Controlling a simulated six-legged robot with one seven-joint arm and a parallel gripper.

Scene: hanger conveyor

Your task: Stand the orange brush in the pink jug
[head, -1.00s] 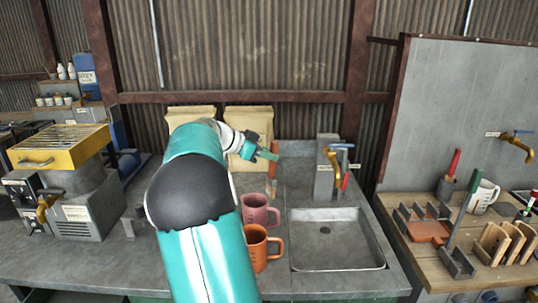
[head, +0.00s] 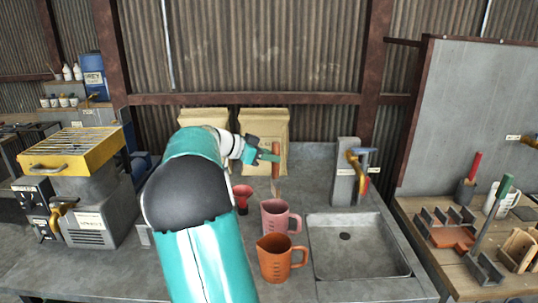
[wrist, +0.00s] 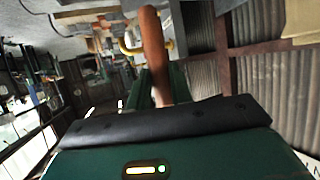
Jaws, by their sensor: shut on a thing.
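The orange brush (head: 276,158) is upright in my gripper (head: 269,155), handle up and paler end pointing down. Its orange handle also shows in the wrist view (wrist: 153,50), between the green fingers. My gripper is shut on the handle. The pink jug (head: 275,219) stands upright on the counter, open at the top, its handle to the right. In the head view the brush's lower end appears just above and behind the jug's rim; the exact gap in depth is hard to tell.
An orange jug (head: 274,262) stands in front of the pink one. A red funnel-like thing (head: 242,194) is to its left, near my arm. Paper bags (head: 264,130) stand behind.

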